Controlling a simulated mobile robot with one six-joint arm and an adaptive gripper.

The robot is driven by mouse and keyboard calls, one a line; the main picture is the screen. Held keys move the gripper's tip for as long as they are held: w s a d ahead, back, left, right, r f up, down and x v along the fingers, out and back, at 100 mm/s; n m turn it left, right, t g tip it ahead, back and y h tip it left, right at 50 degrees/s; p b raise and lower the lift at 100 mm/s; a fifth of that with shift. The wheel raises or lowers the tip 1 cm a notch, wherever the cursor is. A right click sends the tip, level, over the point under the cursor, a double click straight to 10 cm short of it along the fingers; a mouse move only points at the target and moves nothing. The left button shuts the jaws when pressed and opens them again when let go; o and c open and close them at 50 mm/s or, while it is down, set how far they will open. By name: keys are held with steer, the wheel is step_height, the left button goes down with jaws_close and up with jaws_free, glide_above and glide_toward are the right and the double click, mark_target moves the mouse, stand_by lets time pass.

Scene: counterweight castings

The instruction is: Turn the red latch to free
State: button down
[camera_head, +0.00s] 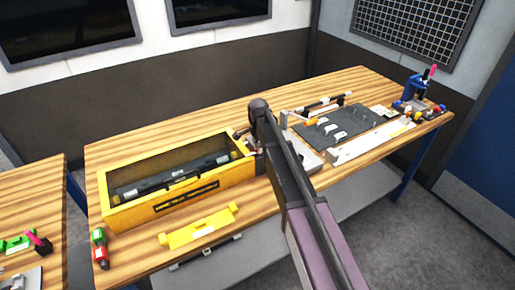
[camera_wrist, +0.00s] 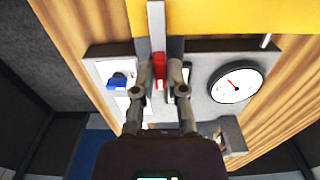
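The red latch (camera_wrist: 159,70) shows in the wrist view as a small upright red piece, below a grey bar (camera_wrist: 157,25). My gripper (camera_wrist: 160,72) has its two fingers drawn close together, one on each side of the latch. The red piece fills the narrow gap between them, so the gripper looks shut on it. The lower part of the latch and the contact faces are partly hidden by the fingers. In the head view my arm hides the latch and the gripper.
A round gauge (camera_wrist: 236,83) and a blue knob (camera_wrist: 117,82) flank the latch on a grey panel (camera_wrist: 203,103). A yellow open-topped case (camera_head: 178,207) stands left of my arm. A dark mat (camera_head: 345,127) and a white tray (camera_head: 372,143) lie to the right.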

steer(key=shift+s+n, duration=0.1)
steer(key=shift+n, duration=0.3)
steer(key=n, duration=0.8)
steer(key=shift+n, duration=0.3)
steer(key=n, duration=0.4)
steer(key=shift+n, duration=0.3)
steer(key=shift+s+n, duration=0.1)
steer(key=shift+n, duration=1.8)
steer(key=c, duration=0.7)
jaws_free()
